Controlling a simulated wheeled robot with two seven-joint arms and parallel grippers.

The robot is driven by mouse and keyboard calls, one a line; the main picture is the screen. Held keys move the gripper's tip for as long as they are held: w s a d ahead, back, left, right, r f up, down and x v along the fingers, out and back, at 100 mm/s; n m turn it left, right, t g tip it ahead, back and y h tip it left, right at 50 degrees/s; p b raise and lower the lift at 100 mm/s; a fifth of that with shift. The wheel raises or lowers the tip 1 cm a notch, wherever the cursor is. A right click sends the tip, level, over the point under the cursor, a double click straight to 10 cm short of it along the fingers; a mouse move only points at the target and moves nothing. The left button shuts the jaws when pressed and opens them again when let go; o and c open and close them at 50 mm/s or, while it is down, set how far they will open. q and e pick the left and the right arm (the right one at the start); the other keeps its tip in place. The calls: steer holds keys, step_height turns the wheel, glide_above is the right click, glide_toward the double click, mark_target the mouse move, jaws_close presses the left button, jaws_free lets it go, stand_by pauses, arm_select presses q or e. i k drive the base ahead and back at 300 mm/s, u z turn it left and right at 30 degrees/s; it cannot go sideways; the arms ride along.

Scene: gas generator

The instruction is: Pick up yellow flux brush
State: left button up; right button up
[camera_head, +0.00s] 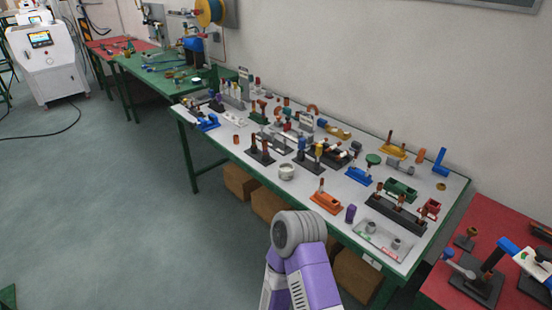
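The white-topped workbench (235,152) with green legs holds many small coloured parts and holders. A yellow holder with a dark upright piece (392,150) stands near its back right edge. Another yellow piece (338,131) lies farther left along the back. Everything is too small to tell for sure which thing is the yellow flux brush. A grey and purple link of my own arm rises at the bottom centre, in front of the bench. Neither of my grippers shows.
Cardboard boxes (240,183) sit under the bench. A red-topped table (440,290) with black fixtures stands at the lower right. A green-topped table (150,72) is farther back left. The floor on the left is open, with a black cable (60,134) lying across it.

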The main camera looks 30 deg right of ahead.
mark_target(319, 148)
steer(key=u, duration=0.2)
steer(key=i, duration=0.8)
steer(key=z, duration=1)
steer(key=i, duration=0.8)
steer(key=z, duration=0.85)
